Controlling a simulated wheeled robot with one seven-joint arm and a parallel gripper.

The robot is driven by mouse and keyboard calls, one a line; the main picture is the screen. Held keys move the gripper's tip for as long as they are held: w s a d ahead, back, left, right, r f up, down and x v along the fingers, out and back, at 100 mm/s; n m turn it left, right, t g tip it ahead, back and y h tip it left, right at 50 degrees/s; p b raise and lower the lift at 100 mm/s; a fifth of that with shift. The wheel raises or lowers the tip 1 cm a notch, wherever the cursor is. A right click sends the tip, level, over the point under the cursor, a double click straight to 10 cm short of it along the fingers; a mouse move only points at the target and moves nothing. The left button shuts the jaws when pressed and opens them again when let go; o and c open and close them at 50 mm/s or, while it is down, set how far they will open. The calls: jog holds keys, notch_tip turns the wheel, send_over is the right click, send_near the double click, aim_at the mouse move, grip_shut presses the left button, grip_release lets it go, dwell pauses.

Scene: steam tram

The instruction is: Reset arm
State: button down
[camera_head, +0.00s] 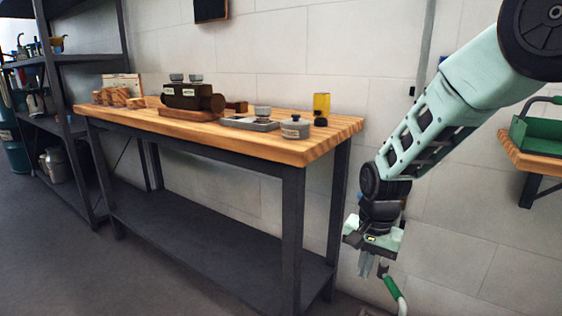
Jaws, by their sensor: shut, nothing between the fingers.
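My gripper (372,265) hangs at the end of my pale green arm, right of the wooden workbench (300,151). Its fingers point down and are shut with nothing between them. It is below the level of the bench top and apart from the bench in the picture. My arm comes in from the upper right corner and bends down at the wrist. No object is in contact with the fingers as far as I can see.
The bench top holds a dark steam tram model (193,97), a lidded grey pot (295,128), a yellow cylinder (321,105) and several small wooden pieces. A dark shelf rack (62,59) stands left. A green tray (537,137) sits on a right-hand bench.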

jog(key=s+a+r+n, duration=0.3)
jog(key=s+n, duration=0.1)
jog(key=s, duration=0.3)
jog(key=s+a+r+n, duration=0.3)
jog(key=s+r, duration=0.1)
jog(key=s, duration=0.3)
jog(key=s+d+r+n, duration=0.15)
jog(key=s+n, duration=0.55)
jog(key=s, duration=0.7)
notch_tip(320, 180, up, 30)
jog(key=p, duration=3)
jog(key=shift+w+d+r+p, duration=0.2)
jog(key=shift+w+p, duration=0.1)
jog(key=shift+w, duration=0.1)
jog(key=shift+f, duration=0.1)
